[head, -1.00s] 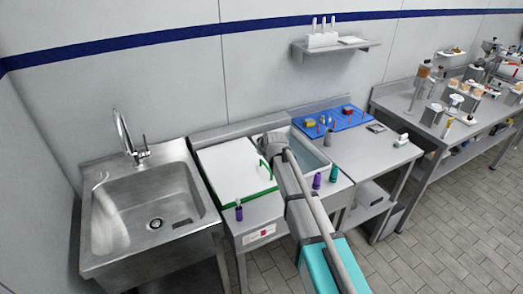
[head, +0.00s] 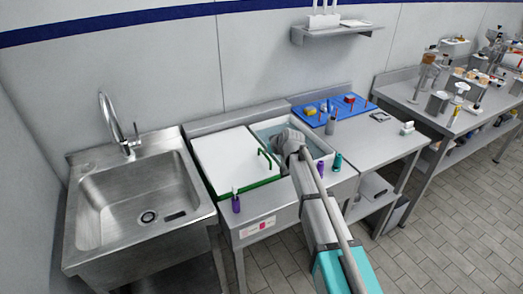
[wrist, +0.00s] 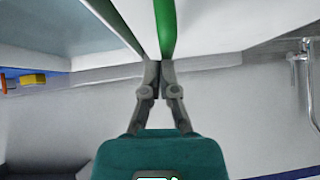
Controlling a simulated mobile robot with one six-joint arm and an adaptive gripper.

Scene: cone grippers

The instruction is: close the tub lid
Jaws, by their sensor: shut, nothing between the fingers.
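The tub (head: 316,150) is set into the steel counter, and its right part is open, showing a grey-blue inside. The white lid (head: 228,158) lies flat over the left part. It has a green front edge and an upright green handle (head: 263,157) at its right side. My gripper (wrist: 159,66) is shut and empty in the wrist view. Its tips are close to a green bar (wrist: 165,25) of the lid; I cannot tell if they touch. In the head view my arm reaches over the open part and hides the fingertips.
A steel sink (head: 140,205) stands to the left. Purple bottles (head: 236,203) and a teal bottle (head: 337,162) stand at the counter's front. A blue mat (head: 335,112) with small items lies at the back right. A wall shelf (head: 336,33) hangs above.

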